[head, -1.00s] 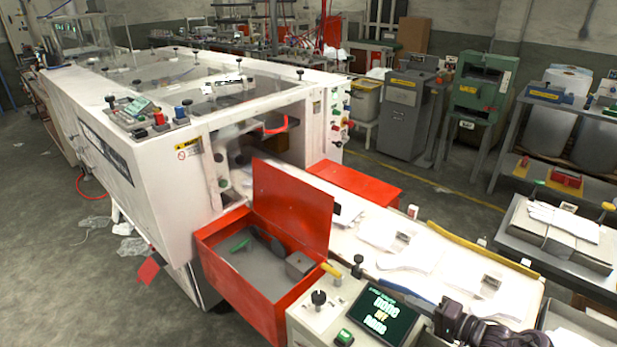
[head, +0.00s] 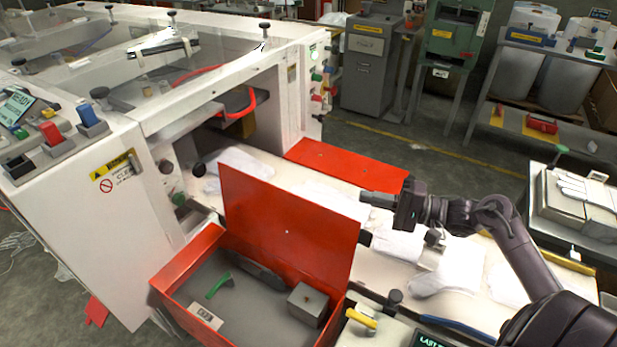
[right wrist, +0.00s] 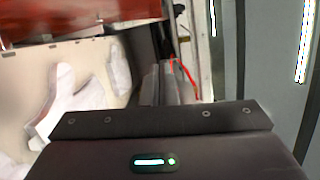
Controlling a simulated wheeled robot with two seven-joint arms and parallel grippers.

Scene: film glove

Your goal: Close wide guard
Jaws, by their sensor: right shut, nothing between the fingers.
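A wide red guard panel (head: 290,225) stands upright, slightly tilted, along the conveyor-side edge of an open red box (head: 180,268). The box's inside is uncovered and holds a green-handled tool (head: 218,286) and a grey block (head: 307,304). My right gripper (head: 364,197) is shut and empty above the conveyor, just right of the upright panel's top corner, with no contact visible. In the right wrist view its closed fingers (right wrist: 161,86) point toward the machine, and a red surface shows at upper left. My left gripper is out of view.
White gloves (head: 447,265) lie on the conveyor beneath my right arm. A second red panel (head: 345,165) lies flat along the conveyor's far side. The white machine (head: 80,200) stands at left. A control panel with a yellow handle (head: 361,319) is by the box's right corner.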

